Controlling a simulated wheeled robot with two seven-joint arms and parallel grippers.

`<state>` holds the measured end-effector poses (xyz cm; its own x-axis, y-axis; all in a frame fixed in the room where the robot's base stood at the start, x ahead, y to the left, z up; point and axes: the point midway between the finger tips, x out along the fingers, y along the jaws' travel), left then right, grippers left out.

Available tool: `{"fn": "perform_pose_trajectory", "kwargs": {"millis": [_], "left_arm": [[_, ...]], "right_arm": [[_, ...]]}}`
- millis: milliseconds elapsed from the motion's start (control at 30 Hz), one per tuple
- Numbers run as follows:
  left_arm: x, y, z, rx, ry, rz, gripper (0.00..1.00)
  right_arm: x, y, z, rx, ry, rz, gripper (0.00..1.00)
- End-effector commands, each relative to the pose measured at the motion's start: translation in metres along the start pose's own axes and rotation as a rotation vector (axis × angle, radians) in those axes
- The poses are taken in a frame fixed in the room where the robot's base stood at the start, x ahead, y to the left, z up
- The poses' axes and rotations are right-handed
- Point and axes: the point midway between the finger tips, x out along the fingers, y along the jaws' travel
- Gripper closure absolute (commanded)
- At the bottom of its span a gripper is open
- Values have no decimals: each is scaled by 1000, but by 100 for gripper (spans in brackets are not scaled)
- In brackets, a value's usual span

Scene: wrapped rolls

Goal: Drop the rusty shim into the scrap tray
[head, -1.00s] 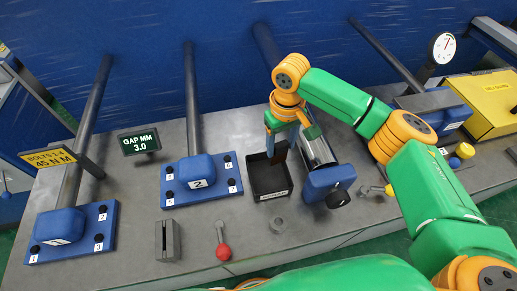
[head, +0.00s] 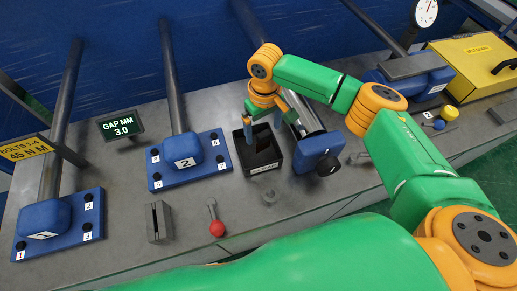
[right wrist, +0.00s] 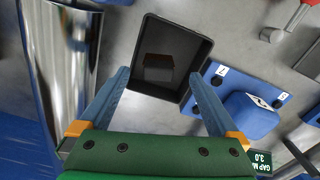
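The scrap tray (head: 247,163) is a small black open box with a white label on its front, in the middle of the bench. It also shows in the right wrist view (right wrist: 198,52). The rusty shim (right wrist: 158,67), a brown and dark grey block, shows inside the tray's walls, between my fingers' lines but touching neither. My right gripper (head: 270,125) is above the tray. In the right wrist view its blue fingers (right wrist: 158,77) are spread wide and empty. My left gripper is out of view.
A shiny metal cylinder with a blue end block (head: 318,155) stands close right of the tray. A numbered blue block (head: 190,158) is on its left. A red-knobbed lever (head: 217,228) and grey slotted block (head: 158,222) are in front. Bare bench lies between them.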

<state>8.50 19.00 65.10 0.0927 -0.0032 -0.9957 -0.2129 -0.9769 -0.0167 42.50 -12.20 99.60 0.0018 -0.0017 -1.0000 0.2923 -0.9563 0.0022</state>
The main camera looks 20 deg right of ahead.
Motion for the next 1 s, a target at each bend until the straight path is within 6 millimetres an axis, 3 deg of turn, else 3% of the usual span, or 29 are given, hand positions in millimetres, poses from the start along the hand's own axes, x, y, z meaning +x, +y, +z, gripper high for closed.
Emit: {"fn": "perform_pose_trajectory", "kwargs": {"millis": [267,633,1000], "left_arm": [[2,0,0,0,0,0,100],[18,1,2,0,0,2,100],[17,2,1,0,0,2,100]], "right_arm": [[-3,0,0,0,1,-1,4],[-67,-1,0,0,2,1,4],[-71,-1,0,0,0,1,4]]}}
